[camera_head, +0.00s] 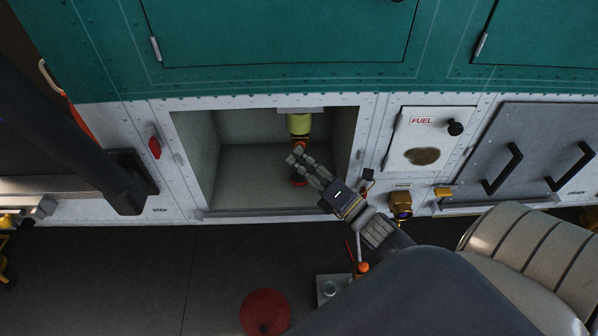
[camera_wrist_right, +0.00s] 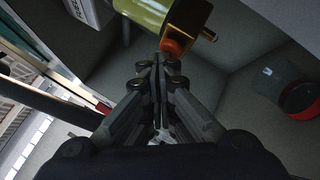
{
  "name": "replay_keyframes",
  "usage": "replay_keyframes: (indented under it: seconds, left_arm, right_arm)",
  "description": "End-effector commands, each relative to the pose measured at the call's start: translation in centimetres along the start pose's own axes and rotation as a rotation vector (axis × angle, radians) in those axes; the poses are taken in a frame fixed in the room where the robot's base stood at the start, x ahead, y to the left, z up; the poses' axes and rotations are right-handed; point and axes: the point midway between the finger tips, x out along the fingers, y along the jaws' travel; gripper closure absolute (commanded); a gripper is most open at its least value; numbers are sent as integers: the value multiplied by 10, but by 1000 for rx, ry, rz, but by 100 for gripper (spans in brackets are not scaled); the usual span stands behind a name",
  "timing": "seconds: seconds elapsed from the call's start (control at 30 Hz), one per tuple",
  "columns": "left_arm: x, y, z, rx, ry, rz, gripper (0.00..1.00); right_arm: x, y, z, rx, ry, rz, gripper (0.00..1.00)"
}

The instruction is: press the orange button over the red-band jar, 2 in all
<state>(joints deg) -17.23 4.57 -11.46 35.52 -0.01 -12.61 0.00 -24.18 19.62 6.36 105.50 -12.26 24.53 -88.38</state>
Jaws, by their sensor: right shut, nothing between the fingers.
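A yellow-green cylinder (camera_head: 299,124) hangs from the top of an open bay in the white panel. It also shows in the wrist view (camera_wrist_right: 150,10), with a brass fitting (camera_wrist_right: 189,20) at its lower end. The orange button (camera_wrist_right: 172,46) is on that fitting. My right gripper (camera_head: 296,158) reaches into the bay; its fingers are shut and empty. In the wrist view its fingertips (camera_wrist_right: 166,58) are right at the button; I cannot tell whether they touch it. The red-band jar (camera_wrist_right: 298,95) stands clear to the right; in the head view the gripper mostly hides it (camera_head: 299,182).
A red disc (camera_head: 265,312) is below.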

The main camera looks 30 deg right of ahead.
Motion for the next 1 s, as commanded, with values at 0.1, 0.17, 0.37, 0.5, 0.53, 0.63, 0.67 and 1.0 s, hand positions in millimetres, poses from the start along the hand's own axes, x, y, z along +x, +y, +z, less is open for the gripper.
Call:
replay_keyframes:
  seconds: [0.1, 0.17, 0.37, 0.5, 0.53, 0.63, 0.67, 1.0]
  left_arm:
    - [-1, 0, 0, 0, 0, 0, 42]
    - [-2, 0, 0, 0, 0, 0, 42]
    - [-7, 0, -1, 0, 0, 0, 42]
    - [-10, 0, -1, 0, 0, 0, 42]
    - [-10, 0, -1, 0, 0, 0, 42]
    - [-12, 0, -1, 0, 0, 0, 42]
    - [-12, 0, -1, 0, 0, 0, 42]
    - [-12, 0, -2, 0, 1, 0, 42]
  right_arm:
    - [-2, 1, -1, 1, 0, -1, 100]
    - [-4, 3, -3, 2, 0, -2, 100]
    - [-19, 14, -13, 3, 0, -2, 100]
    - [-29, 20, -21, 4, 0, -3, 100]
    - [-31, 22, -22, 4, 0, -3, 100]
    - [-37, 27, -27, 2, 1, -2, 100]
    - [-38, 28, -28, 2, 1, -2, 100]
    - [-42, 30, -31, 0, 1, 0, 100]
